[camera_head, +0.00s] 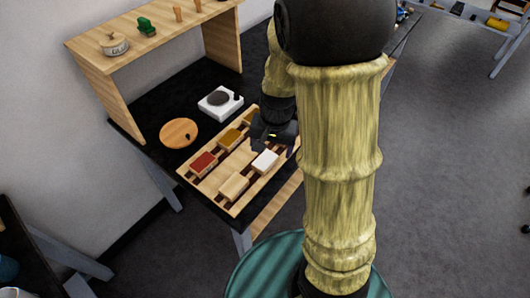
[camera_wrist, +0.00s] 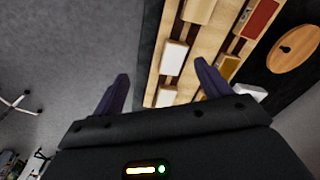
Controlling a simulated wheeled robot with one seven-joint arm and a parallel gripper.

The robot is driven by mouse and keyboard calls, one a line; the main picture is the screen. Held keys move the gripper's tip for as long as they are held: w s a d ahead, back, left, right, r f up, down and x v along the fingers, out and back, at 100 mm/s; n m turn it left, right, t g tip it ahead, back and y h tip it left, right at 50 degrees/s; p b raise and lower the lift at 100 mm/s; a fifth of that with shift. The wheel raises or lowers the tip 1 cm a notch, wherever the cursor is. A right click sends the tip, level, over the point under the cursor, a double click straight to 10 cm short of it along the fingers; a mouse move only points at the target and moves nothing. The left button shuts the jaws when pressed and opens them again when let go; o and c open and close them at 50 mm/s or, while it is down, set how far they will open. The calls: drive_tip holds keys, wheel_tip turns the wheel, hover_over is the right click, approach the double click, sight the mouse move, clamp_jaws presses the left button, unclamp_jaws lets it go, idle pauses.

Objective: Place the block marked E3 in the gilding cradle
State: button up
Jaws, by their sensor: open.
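My gripper (camera_head: 273,132) is over the right part of a wooden tray (camera_head: 211,185), with my arm in front. In the wrist view my gripper (camera_wrist: 161,68) is open and empty, its dark fingers apart. A white block (camera_head: 265,161) lies in the tray beside it; it also shows in the wrist view (camera_wrist: 173,57), ahead of the fingers. The tray also holds a tan block (camera_head: 233,186), a red block (camera_head: 203,162) and an ochre block (camera_head: 231,138). A yellowish block (camera_head: 250,117) is partly hidden. No E3 mark is readable. I cannot tell which thing is the cradle.
Behind the tray on the black table (camera_head: 160,101) are a round wooden disc (camera_head: 178,132) and a white device (camera_head: 220,103) with a dark round top. A wooden shelf (camera_head: 155,42) with a jar (camera_head: 114,44) and small items stands behind. Grey floor lies to the right.

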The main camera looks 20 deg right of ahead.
drive_tip(key=w+r+m+g+p, duration=0.1)
drive_tip(key=w+r+m+p, duration=0.1)
drive_tip(key=w+m+p, duration=0.3)
drive_tip(key=shift+w, duration=1.05)
drive_tip(key=shift+r, duration=0.1)
drive_tip(key=shift+a, duration=0.1)
drive_tip(key=p, duration=0.3)
hover_over(264, 161)
wheel_tip(264, 161, down, 12)
drive_tip(key=shift+f, duration=0.15)
